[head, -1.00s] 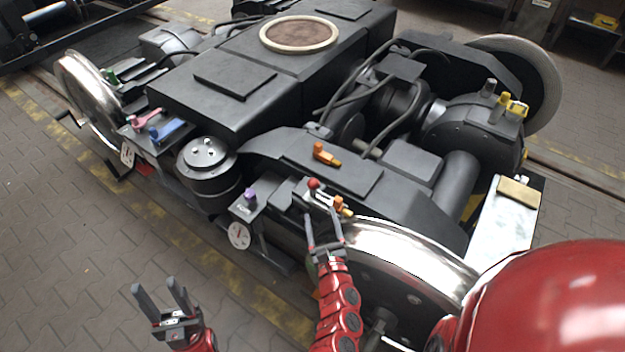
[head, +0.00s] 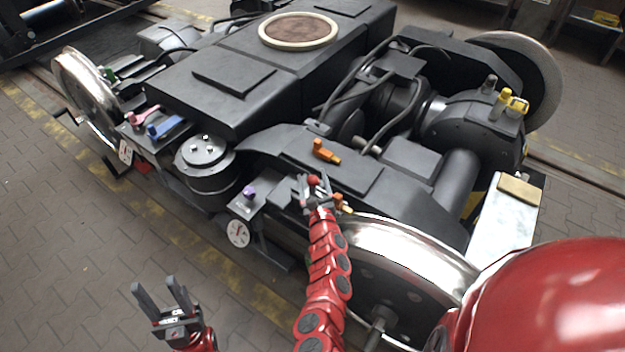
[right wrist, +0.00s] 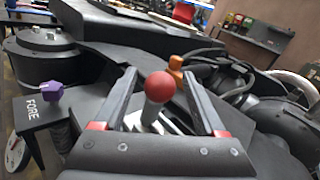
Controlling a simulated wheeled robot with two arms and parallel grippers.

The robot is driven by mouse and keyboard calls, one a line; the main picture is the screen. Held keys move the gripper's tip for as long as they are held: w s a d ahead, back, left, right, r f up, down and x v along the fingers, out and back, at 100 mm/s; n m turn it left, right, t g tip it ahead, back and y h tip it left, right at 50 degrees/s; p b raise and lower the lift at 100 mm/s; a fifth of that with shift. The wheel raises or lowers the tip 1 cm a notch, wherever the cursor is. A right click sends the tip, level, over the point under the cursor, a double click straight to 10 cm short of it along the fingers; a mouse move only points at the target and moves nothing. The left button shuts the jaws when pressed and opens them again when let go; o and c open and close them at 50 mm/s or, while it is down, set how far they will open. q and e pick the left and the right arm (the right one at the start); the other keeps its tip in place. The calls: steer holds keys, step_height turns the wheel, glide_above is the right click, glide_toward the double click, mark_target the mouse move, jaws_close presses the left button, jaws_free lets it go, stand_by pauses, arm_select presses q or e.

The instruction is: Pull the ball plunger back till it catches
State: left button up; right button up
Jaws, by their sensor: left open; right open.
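The ball plunger has a red ball (right wrist: 160,87) on a grey stem, standing on a small plate on the bogie frame. In the head view the red ball (head: 314,181) shows just at my right gripper. My right gripper (head: 311,180) is open, and in the right wrist view its two fingers (right wrist: 158,92) stand either side of the ball and stem, apart from them. The lower part of the plunger's mount is partly hidden by the gripper. My left gripper (head: 162,290) is open and empty over the paved floor at the lower left.
An orange handle (head: 324,151) lies on the frame behind the plunger, and another orange piece (head: 339,200) is close at its right. A purple knob (head: 249,192) on a plate marked FORE is to the left, above a white dial (head: 238,233). A shiny wheel (head: 405,250) is at the right.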

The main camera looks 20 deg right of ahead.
jaws_close()
stand_by(1.3)
